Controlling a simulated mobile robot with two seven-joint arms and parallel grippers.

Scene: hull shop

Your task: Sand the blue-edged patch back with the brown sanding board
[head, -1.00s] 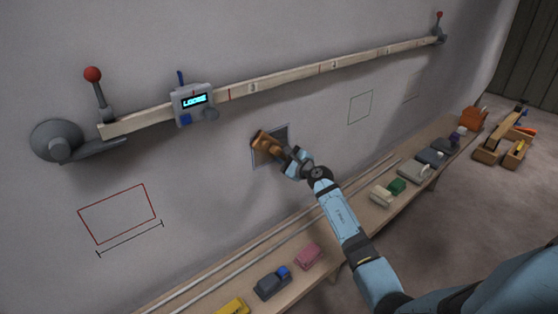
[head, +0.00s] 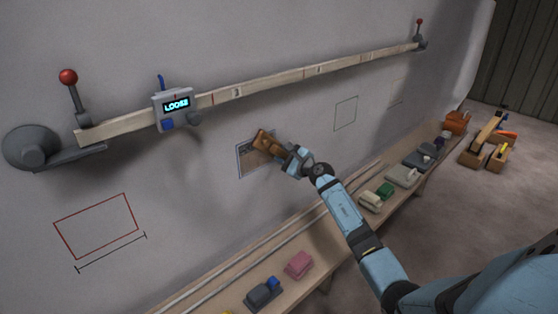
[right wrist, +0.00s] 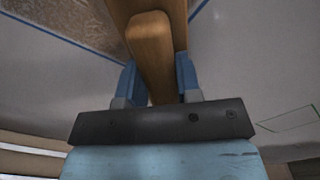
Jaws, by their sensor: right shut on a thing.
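The blue-edged patch (head: 252,163) is a square on the grey wall below the long batten, with a brownish face. My right gripper (head: 295,157) is shut on the brown sanding board (head: 267,142), which lies over the patch's right upper part. In the right wrist view the board's handle (right wrist: 152,55) stands between the two blue fingers (right wrist: 158,80), and part of the patch (right wrist: 85,22) with its blue edge shows at the upper left. Whether the board touches the wall I cannot tell. My left gripper is not in view.
A batten (head: 270,83) runs across the wall above, with a box reading LOOSE (head: 176,106) and red-knobbed levers at its ends. A red outline (head: 97,226) is at lower left. A low bench (head: 335,222) with several blocks stands below my right arm.

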